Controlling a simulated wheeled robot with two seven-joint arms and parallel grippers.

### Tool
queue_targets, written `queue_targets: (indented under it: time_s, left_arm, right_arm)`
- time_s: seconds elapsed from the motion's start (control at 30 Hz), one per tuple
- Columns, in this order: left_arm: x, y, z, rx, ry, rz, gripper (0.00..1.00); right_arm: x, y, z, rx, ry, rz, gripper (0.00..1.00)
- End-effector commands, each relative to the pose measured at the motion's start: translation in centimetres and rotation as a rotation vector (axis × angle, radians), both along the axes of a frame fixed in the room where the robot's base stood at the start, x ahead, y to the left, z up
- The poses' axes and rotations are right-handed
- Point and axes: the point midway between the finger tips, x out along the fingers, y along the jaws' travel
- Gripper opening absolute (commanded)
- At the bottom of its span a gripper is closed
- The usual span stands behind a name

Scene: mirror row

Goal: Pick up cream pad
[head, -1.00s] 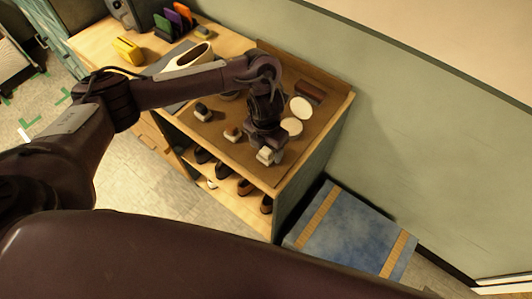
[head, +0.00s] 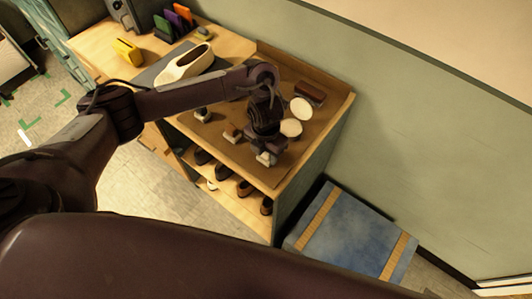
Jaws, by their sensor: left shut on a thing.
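A small pale block, which looks like the cream pad (head: 266,159), is at the front right part of the brown tray surface on the cabinet top. My left gripper (head: 266,152) points down over it and is shut on it. The dark gripper body hides its upper part. I cannot tell whether the pad touches the tray or is just above it. Two similar small pads, a brown-topped one (head: 232,134) and a dark-topped one (head: 202,114), stand in a row to its left. My right gripper is not in view.
Two round cream discs (head: 301,108) and a brown brush (head: 309,92) lie behind the gripper. A cream shoe (head: 186,64) stands on a grey mat to the left. Shoes fill the shelf below. A blue bench (head: 350,235) stands right, by the wall.

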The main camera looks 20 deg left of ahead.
Motion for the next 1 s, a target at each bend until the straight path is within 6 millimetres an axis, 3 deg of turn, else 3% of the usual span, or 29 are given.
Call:
queue_targets:
  time_s: [0.27,0.7,1.0]
  left_arm:
    - [0.2,0.0,1.8,0.000,-0.005,-0.002,0.19]
    - [0.2,0.1,12.7,0.002,-0.008,-0.003,0.19]
    - [0.1,0.0,18.1,0.001,-0.004,-0.001,0.19]
  right_arm:
    - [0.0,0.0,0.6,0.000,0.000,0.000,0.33]
    - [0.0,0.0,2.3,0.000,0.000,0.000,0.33]
    - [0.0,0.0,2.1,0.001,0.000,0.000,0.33]
